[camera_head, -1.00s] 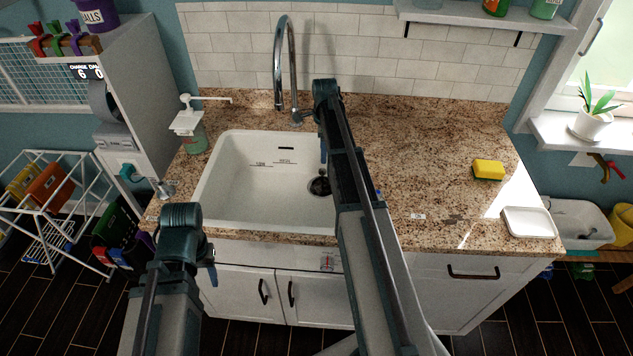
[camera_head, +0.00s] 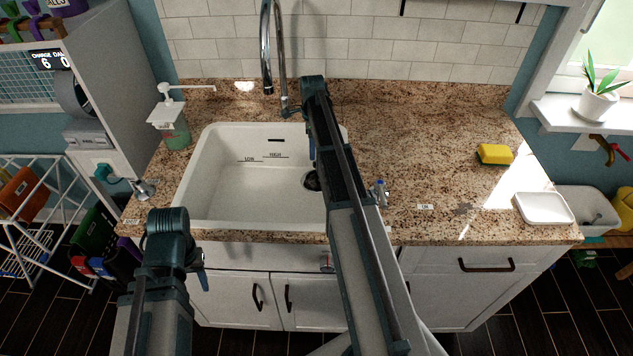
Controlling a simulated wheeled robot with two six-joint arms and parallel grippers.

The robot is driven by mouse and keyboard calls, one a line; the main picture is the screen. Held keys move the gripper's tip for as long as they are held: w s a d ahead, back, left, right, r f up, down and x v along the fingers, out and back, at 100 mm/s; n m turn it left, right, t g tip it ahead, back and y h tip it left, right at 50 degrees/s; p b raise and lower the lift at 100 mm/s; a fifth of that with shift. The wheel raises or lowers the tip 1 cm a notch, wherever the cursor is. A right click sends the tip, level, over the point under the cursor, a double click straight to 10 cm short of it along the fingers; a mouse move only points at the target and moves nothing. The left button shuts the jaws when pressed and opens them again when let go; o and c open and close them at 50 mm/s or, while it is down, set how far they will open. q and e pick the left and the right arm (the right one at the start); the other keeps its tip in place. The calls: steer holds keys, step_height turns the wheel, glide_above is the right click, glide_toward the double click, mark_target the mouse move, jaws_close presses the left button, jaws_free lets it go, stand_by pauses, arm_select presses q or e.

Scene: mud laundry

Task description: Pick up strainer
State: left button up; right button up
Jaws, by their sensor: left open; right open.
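A small dark round piece, which may be the strainer or the bare drain (camera_head: 310,181), sits in the floor of the white sink (camera_head: 238,190), at its right side. My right arm partly covers it, and I cannot tell which it is. My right gripper (camera_head: 312,148) is over the sink, above and close to the dark round piece in the picture. It is open, mostly hidden by its own arm. My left gripper (camera_head: 200,272) is in front of the sink's front edge, by the cabinet doors. It is open and only partly visible. Nothing shows held in either.
A tall faucet (camera_head: 267,50) stands behind the sink. A soap dispenser (camera_head: 170,122) is at the back left. A yellow sponge (camera_head: 494,154) and white dish (camera_head: 543,208) lie on the right counter (camera_head: 430,150). The middle right counter is mostly clear.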

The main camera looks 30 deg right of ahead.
steer(key=b, duration=0.5)
glide_above(317, 178)
steer(key=w, duration=0.2)
steer(key=f, duration=0.6)
steer(key=shift+s+a+f, duration=0.1)
steer(key=shift+s+a, duration=0.15)
steer(key=shift+a, duration=0.1)
steer(key=f+b, duration=0.2)
steer(key=b, duration=0.1)
steer(key=s+d+f+b, duration=0.1)
steer(key=f, duration=0.1)
steer(key=shift+f, duration=0.1)
steer(key=shift+f+b, duration=0.5)
steer(key=shift+b, duration=0.1)
steer(key=shift+r, duration=0.1)
jaws_close()
